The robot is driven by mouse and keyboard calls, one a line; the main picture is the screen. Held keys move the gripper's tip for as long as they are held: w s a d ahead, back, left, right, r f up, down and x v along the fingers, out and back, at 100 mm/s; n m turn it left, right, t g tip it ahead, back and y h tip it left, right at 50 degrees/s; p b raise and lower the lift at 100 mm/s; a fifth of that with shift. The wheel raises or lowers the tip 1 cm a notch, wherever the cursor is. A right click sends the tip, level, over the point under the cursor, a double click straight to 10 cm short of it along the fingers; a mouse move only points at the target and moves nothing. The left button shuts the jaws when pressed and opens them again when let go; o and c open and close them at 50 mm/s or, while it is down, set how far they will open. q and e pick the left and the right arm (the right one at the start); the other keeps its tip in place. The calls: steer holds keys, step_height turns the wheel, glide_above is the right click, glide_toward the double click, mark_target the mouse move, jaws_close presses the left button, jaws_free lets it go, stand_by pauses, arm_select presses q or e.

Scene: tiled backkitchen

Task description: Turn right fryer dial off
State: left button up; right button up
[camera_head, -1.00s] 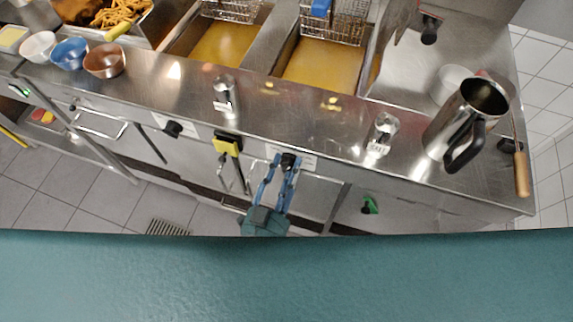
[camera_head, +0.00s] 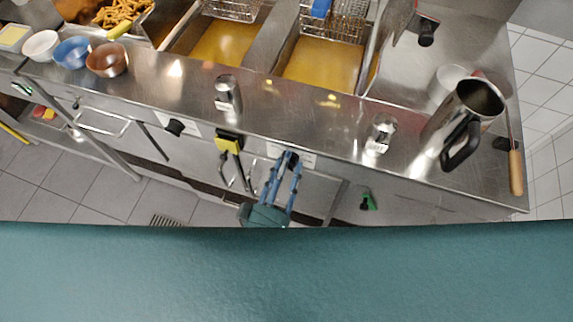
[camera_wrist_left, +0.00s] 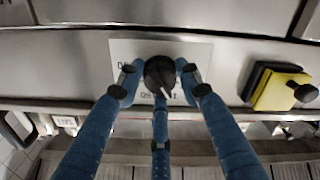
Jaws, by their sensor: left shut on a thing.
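The right fryer dial (camera_wrist_left: 160,75) is a round black knob with a white pointer mark, on a pale label plate (camera_wrist_left: 205,58) on the fryer front. In the left wrist view the mark points down and slightly right, towards upside-down lettering. My left gripper (camera_wrist_left: 158,77), with blue fingers and dark pads, is shut on the dial, one finger on each side. In the head view the left gripper (camera_head: 287,160) reaches the panel below the counter edge and mostly hides the dial. My right gripper is not in view.
A second black dial (camera_head: 174,127) and a yellow-and-black switch (camera_head: 229,143) sit left along the panel. On the counter stand metal shakers (camera_head: 381,133), a steel jug (camera_head: 465,120) and small bowls (camera_head: 73,52). Two oil vats (camera_head: 322,66) lie behind.

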arm_select(q)
steer(key=n, duration=0.4)
steer(key=shift+s+d+f+n, duration=0.1)
steer(key=shift+s+f+n, duration=0.05)
steer(key=shift+f+n, duration=0.25)
steer(key=shift+r+n, duration=0.1)
steer(key=shift+n, duration=0.2)
steer(key=o, duration=0.9)
steer(key=shift+o, duration=1.2)
steer(key=shift+d+r, duration=0.1)
steer(key=v, duration=1.2)
